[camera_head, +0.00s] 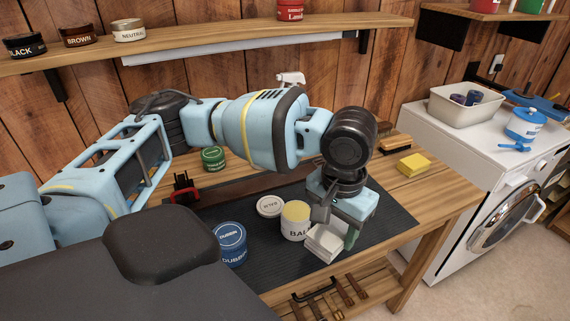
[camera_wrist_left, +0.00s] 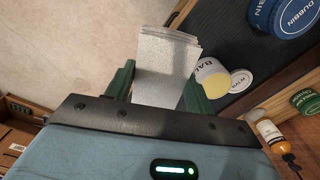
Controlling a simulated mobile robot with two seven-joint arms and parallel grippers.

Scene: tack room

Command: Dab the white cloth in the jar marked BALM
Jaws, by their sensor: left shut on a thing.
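The white cloth (camera_head: 325,243) is a folded pad between the green fingers of my left gripper (camera_head: 338,234). The left wrist view also shows the cloth (camera_wrist_left: 166,62) gripped and sticking out past the fingertips. The jar marked BALM (camera_head: 294,223) stands upright and open on the dark mat, with yellow balm showing at its top. The cloth is just right of the jar in the head view; I cannot tell whether they touch. The jar also shows in the left wrist view (camera_wrist_left: 208,72). A pale lid (camera_head: 270,206) lies beside the jar. My right gripper is not in view.
A blue DUBBIN jar (camera_head: 230,243) stands on the mat (camera_head: 262,268) left of the balm. A green jar (camera_head: 213,158) and a spray bottle (camera_head: 291,79) are farther back. A yellow block (camera_head: 413,164) lies on the bench's right side. The mat's right part is clear.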

